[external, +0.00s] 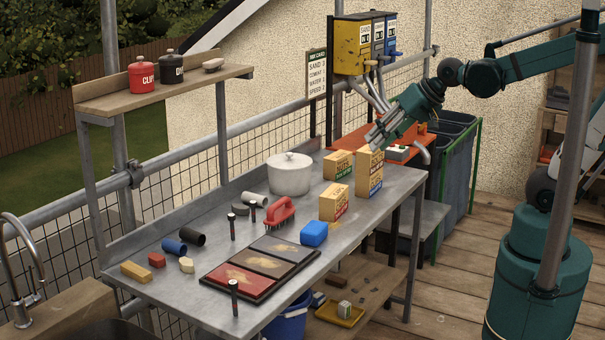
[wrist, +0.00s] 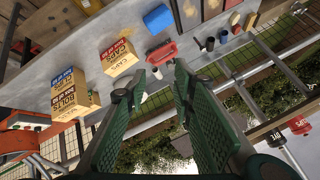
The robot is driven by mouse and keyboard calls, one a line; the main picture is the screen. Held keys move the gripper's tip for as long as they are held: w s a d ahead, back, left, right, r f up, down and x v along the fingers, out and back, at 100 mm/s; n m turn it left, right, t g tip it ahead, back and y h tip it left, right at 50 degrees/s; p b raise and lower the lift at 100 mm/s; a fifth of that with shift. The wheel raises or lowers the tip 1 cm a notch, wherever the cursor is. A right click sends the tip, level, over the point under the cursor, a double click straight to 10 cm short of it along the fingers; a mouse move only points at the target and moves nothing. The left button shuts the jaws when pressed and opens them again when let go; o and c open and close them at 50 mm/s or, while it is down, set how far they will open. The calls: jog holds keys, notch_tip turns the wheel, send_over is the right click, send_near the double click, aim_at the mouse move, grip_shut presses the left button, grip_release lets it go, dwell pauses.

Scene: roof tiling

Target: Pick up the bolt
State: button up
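Three slim dark pegs with wider heads, which look like bolts, stand upright on the grey workbench (external: 200,285). One peg (external: 234,297) is at the front edge, another (external: 232,226) near the middle, and a third (external: 253,212) just behind it. I cannot tell which is the task's bolt. My gripper (external: 372,138) is above the bench's far right end, over the cardboard boxes and well away from the pegs. In the wrist view, its green fingers (wrist: 158,73) are spread, with nothing held between them.
Cardboard boxes (external: 333,203), a white pot (external: 289,174), a red brush (external: 279,216) and a blue block (external: 314,233) stand on the bench. A panelled tray (external: 265,257) lies at the front. A shelf (external: 160,91) rises behind.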

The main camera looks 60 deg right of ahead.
jog(key=w+a+f+m+t+y+b, duration=0.1)
jog(key=w+a+f+m, duration=0.25)
jog(key=w, duration=0.35)
jog(key=w+a+f+m+y+b, duration=0.1)
jog(key=w+a+f+m+b, duration=0.15)
jog(key=w+a+m, duration=0.4)
jog(key=w+a+f+m+t+y, duration=0.1)
jog(key=w+f+m, duration=0.2)
jog(key=w, duration=0.5)
jog(key=m+t+y+b, duration=0.2)
jog(key=m+b, duration=0.1)
jog(key=m, duration=0.8)
send_near(232, 221)
jog(key=w, duration=0.2)
jog(key=shift+w+f+m, duration=0.15)
jog(key=shift+f+m, duration=0.05)
jog(key=shift+f, duration=0.25)
jog(key=shift+w+f+m, duration=0.2)
jog(key=shift+f, duration=0.2)
jog(key=shift+b+x, duration=0.4)
jog(key=shift+x, duration=0.85)
jog(key=shift+b+x, duration=0.75)
jog(key=shift+x, duration=1.9)
